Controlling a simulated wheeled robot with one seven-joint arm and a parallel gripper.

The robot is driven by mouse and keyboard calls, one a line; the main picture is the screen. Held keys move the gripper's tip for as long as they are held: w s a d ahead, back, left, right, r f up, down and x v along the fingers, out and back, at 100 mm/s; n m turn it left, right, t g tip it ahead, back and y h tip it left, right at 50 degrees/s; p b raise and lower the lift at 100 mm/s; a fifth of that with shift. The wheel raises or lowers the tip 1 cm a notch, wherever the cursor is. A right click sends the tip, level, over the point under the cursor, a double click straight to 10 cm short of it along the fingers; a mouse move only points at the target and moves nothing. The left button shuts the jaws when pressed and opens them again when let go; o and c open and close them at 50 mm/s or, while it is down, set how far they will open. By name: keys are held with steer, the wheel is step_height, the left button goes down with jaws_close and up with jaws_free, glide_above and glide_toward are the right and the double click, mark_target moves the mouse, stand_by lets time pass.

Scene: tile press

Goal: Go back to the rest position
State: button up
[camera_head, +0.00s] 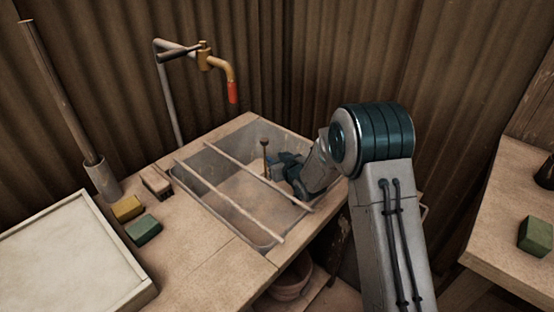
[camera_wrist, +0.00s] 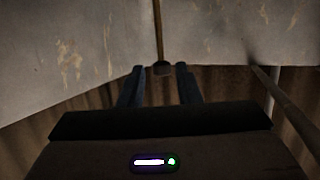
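My gripper (camera_head: 277,161) is low over the grey basin (camera_head: 204,163) set into the wooden bench, near the basin's far right part. A thin upright stick with a round brown knob (camera_head: 265,142) stands right beside the fingertips. In the wrist view my gripper (camera_wrist: 160,68) has its two dark fingers apart. The dark knob end of the stick (camera_wrist: 161,69) shows between the fingertips, with a gap on each side. The stick's lower end is hidden in the head view. My arm reaches in from the right.
Two thin rails (camera_head: 231,202) cross the basin. A brass tap with a red end (camera_head: 232,92) hangs behind it. A yellow block (camera_head: 127,208), a green block (camera_head: 143,230) and a pale tray (camera_head: 147,289) lie left. Another bench (camera_head: 507,208) with a green block (camera_head: 536,236) stands right.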

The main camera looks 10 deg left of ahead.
stand_by(0.4)
steer(key=s+d+r+m+g+h+p, duration=0.1)
steer(key=s+d+r+m+h+p, duration=0.25)
steer(key=d+r, duration=0.6)
steer(key=s+d+r+m+g+h+p, duration=0.1)
steer(key=s+d+r+h+p, duration=0.2)
steer(key=s+d+r+p, duration=0.45)
steer(key=s+d+r+m+g+h+p, duration=0.1)
steer(key=s+d+r, duration=0.5)
steer(key=s, duration=0.6)
steer(key=s+d+r+m+g+h+p, duration=0.1)
steer(key=s+d+r+g+p, duration=0.3)
steer(key=s, duration=0.9)
step_height(320, 180, up, 2)
steer(key=shift+s+d+r+m+g, duration=0.15)
steer(key=shift+d+m+g, duration=0.55)
steer(key=shift+d, duration=0.5)
